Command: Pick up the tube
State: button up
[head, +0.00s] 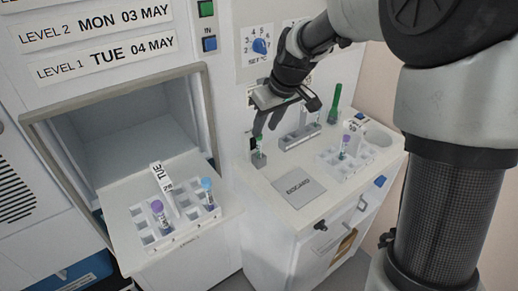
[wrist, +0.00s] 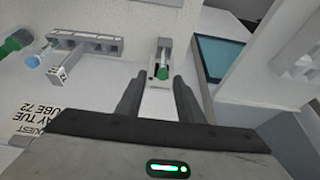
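A tube with a green cap (wrist: 162,72) stands in a small grey holder (head: 259,160) on the white counter. In the wrist view the cap shows just beyond and between the fingertips. My gripper (head: 267,127) is above this holder, pointing down, with its fingers spread and nothing held. In the wrist view the two dark fingers (wrist: 158,80) stand apart on either side of the tube, with a gap on both sides. Most of the tube's body is hidden. Other tubes are in view: a purple-capped tube (head: 156,208) and a blue-capped tube (head: 207,186) in the left rack.
A grey rack (head: 292,141) and a tall green item (head: 335,103) stand right of the holder. A white rack (head: 371,158) with a purple-capped tube (head: 345,143) is farther right. A grey discard pad (head: 299,187) lies in front. An open hatch (head: 118,120) is at left.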

jog(key=x, duration=0.4)
jog(key=shift+a+f, duration=0.25)
jog(key=shift+c, duration=0.3)
grip_shut()
notch_tip(320, 180, up, 18)
jog(key=p, duration=0.2)
jog(key=shift+d, duration=0.1)
dwell(0.3)
